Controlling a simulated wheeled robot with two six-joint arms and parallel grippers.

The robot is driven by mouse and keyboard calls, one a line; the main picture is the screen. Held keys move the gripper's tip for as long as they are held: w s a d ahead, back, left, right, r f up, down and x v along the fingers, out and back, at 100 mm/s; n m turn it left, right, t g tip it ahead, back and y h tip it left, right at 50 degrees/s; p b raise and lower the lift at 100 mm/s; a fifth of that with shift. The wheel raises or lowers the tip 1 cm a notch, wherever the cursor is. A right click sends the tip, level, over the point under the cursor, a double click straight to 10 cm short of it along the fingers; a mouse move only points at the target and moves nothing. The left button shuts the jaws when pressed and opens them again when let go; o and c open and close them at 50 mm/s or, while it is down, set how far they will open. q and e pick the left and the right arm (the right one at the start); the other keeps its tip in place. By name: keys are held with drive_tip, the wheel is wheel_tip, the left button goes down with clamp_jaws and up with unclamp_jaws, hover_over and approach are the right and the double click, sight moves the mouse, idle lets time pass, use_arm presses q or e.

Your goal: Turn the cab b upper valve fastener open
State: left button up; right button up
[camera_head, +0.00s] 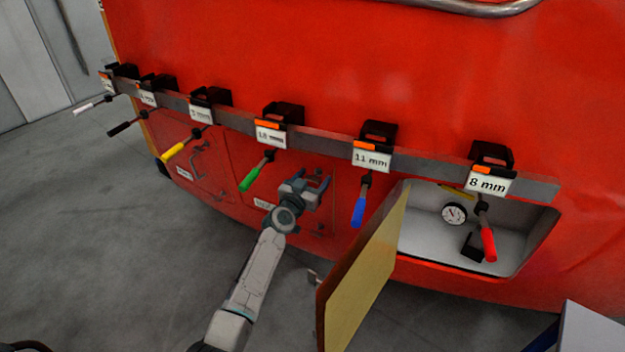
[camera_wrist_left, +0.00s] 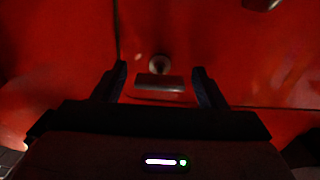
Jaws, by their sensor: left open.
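My left gripper (camera_head: 312,181) is open in front of a closed red hatch panel (camera_head: 248,178) on the train nose. In the left wrist view its two fingers (camera_wrist_left: 160,69) stand apart with nothing held between them. A small round grey fastener (camera_wrist_left: 159,64) shows on the red surface, between the fingertips in the picture. A flat plate or recess (camera_wrist_left: 160,83) lies just below it. I cannot tell how far the fingertips are from the surface, nor which way the fastener is turned. In the head view the gripper hides this spot. My right gripper is not in view.
A grey rail (camera_head: 430,168) above carries hanging tools with size labels; the green-handled tool (camera_head: 250,178) and blue-handled tool (camera_head: 358,211) flank my gripper. An open yellowish door (camera_head: 362,280) juts out at right, beside an open white compartment (camera_head: 510,240) with a gauge (camera_head: 454,213).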

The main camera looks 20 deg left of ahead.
use_arm(q)
drive_tip(key=c, duration=1)
drive_tip(key=shift+n, duration=0.3)
drive_tip(key=n, duration=0.3)
drive_tip(key=shift+b, duration=0.35)
drive_tip(key=n, duration=0.9)
drive_tip(key=shift+n, duration=0.4)
drive_tip(key=shift+f+n+p, duration=0.1)
drive_tip(key=shift+n+p, duration=0.4)
drive_tip(key=shift+n, duration=1.7)
